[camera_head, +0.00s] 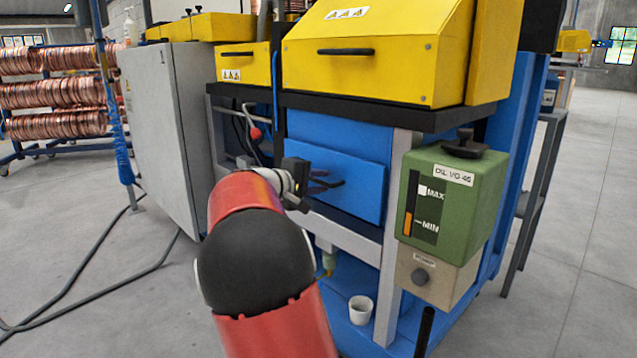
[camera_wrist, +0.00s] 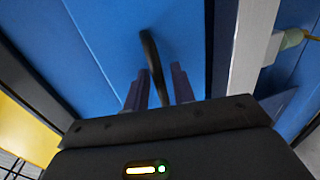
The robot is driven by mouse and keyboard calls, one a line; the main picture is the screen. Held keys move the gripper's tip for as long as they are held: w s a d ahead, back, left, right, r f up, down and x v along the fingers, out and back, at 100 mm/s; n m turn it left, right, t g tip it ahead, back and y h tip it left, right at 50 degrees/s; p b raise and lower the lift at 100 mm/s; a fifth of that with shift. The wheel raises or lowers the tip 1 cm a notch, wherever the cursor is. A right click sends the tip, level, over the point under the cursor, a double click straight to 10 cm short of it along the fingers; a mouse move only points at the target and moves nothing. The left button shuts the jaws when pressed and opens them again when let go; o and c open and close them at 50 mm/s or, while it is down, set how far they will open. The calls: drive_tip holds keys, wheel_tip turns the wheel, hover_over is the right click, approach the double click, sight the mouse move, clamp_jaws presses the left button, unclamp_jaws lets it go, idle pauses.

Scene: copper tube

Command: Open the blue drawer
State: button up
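The blue drawer (camera_head: 358,190) is a flat panel below the yellow machine covers in the head view. Its front sits close to the machine frame. It has a black bar handle, which shows in the wrist view (camera_wrist: 149,48). The drawer front (camera_wrist: 105,35) fills much of that view. My gripper (camera_head: 322,183) is at the handle, in front of the panel. In the wrist view its two fingers (camera_wrist: 160,82) stand apart on either side of the handle, with gaps visible. My arm hides part of the drawer's left side in the head view.
A green oil box (camera_head: 450,205) hangs right of the drawer beside a grey frame post (camera_head: 393,260). A white cup (camera_head: 360,309) stands on the blue base below. A grey cabinet (camera_head: 155,130) stands at left. Yellow covers (camera_head: 375,50) overhang above.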

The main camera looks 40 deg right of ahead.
clamp_jaws()
idle(0.3)
drive_tip(key=f+b+v, duration=0.1)
drive_tip(key=f+v, duration=0.1)
drive_tip(key=v, duration=0.9)
drive_tip(key=a+f+b+v, duration=0.1)
drive_tip(key=f+v, duration=0.1)
drive_tip(key=v, duration=0.9)
drive_tip(key=shift+s+f, duration=0.25)
drive_tip(key=shift+f, duration=0.05)
drive_tip(key=shift+a, duration=0.1)
unclamp_jaws()
